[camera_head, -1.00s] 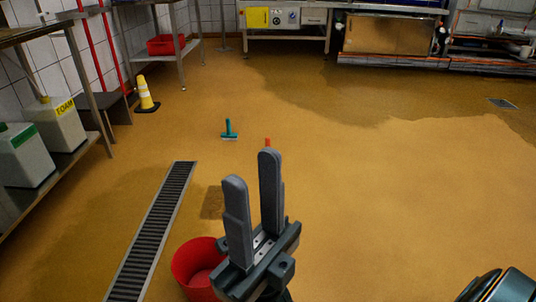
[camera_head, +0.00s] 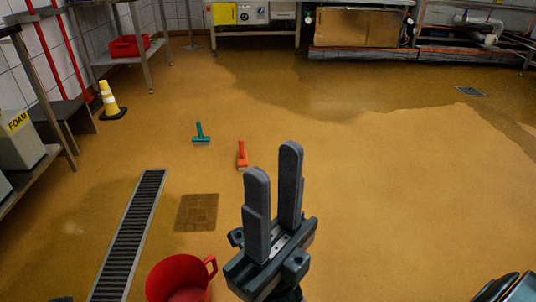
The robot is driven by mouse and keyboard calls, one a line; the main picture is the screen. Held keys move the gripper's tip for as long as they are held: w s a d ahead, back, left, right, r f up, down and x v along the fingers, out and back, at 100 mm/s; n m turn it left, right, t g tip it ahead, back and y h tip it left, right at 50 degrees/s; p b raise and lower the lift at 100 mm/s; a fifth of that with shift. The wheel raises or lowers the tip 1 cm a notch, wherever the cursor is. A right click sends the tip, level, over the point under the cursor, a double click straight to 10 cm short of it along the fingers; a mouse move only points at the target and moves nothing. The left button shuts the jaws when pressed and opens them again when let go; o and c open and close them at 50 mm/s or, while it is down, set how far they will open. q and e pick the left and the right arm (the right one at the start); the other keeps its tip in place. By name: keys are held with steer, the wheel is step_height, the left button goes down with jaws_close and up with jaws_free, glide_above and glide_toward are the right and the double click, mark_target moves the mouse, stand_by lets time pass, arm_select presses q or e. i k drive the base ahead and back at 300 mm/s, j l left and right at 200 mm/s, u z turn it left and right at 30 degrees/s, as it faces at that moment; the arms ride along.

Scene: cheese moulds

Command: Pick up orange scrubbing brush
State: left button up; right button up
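The orange scrubbing brush (camera_head: 242,154) is on the wet floor near the middle of the view, its handle pointing up and away and its pale bristle edge at the bottom. My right gripper (camera_head: 274,162) is in the foreground, with its two grey fingers apart and nothing between them. In the picture its fingers are just right of the brush, and the brush lies on the floor beyond them. My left gripper does not show.
A teal brush (camera_head: 201,135) stands left of the orange one. A red bucket (camera_head: 178,277) is at the bottom, near the drain grate (camera_head: 130,238) and a brown floor patch (camera_head: 197,212). A yellow cone (camera_head: 110,100) stands by the left shelving.

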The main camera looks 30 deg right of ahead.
mark_target(242, 156)
steer(key=i+l+z, duration=0.2)
steer(key=z, duration=0.25)
steer(key=i+l+z, duration=0.1)
steer(key=i+z, duration=0.15)
steer(key=z, duration=0.15)
steer(key=i+z, duration=0.25)
steer(key=z, duration=0.2)
steer(key=i+l+z, duration=0.1)
steer(key=i+z, duration=0.25)
steer(key=i, duration=0.35)
steer(key=i+u, duration=0.4)
steer(key=i+l+u, duration=0.15)
steer(key=i+u, duration=0.65)
steer(key=i+j+u, duration=0.1)
steer(key=i+u, duration=0.25)
steer(key=i+l+u, duration=0.1)
steer(key=u, duration=0.3)
steer(key=i, duration=0.55)
